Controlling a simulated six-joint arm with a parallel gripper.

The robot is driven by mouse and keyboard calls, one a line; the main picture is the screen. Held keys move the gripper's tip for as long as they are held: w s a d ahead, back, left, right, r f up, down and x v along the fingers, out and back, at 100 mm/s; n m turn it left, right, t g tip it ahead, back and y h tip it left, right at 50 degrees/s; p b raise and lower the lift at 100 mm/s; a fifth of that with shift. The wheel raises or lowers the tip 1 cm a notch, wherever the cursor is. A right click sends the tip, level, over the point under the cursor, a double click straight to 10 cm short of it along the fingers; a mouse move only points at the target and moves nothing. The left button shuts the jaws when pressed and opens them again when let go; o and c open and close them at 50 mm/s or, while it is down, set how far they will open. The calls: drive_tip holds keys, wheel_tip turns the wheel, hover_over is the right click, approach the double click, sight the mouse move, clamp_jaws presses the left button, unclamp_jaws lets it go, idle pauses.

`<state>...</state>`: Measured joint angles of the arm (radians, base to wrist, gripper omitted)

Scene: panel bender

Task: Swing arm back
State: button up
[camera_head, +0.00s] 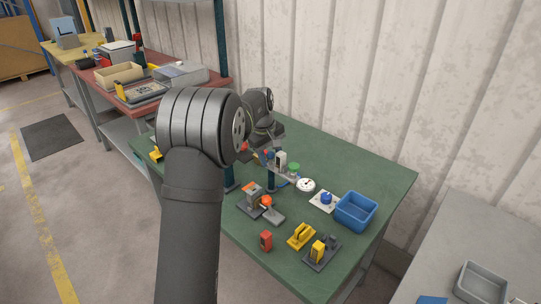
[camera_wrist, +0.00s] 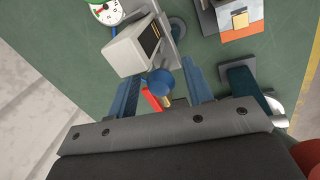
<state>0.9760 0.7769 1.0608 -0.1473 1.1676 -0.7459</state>
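My gripper (camera_wrist: 163,76) is open, its two blue-grey fingers spread to either side in the wrist view. A round blue knob (camera_wrist: 161,82) shows between them, with a gap on each side. A red strip (camera_wrist: 152,99) lies beside the knob. A white box with a dark face (camera_wrist: 132,47) sits close to the left finger on a grey arm-like plate (camera_wrist: 166,42). In the head view the white box (camera_head: 280,160) stands near a dark post (camera_head: 270,181). My gripper is mostly hidden there behind my own arm. I cannot tell whether the fingers touch anything.
A white dial gauge (camera_head: 306,185), a blue bin (camera_head: 356,211), a blue button on a white plate (camera_head: 326,200) and several small yellow, red and orange fixtures share the green table (camera_head: 385,178). A dark teal block (camera_wrist: 240,84) stands right of the fingers.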

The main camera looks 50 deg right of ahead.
drive_tip(key=a+r, duration=0.3)
drive_tip(key=r, duration=1.4)
drive_tip(key=shift+w+a, duration=0.15)
drive_tip(key=shift+w, duration=0.15)
drive_tip(key=d+f, duration=0.1)
drive_tip(key=f, duration=0.4)
drive_tip(key=d+f, duration=0.1)
drive_tip(key=f, duration=0.5)
drive_tip(key=d+f, duration=0.1)
drive_tip(key=f, duration=0.5)
drive_tip(key=shift+s+d, duration=0.15)
drive_tip(key=shift+s, duration=0.15)
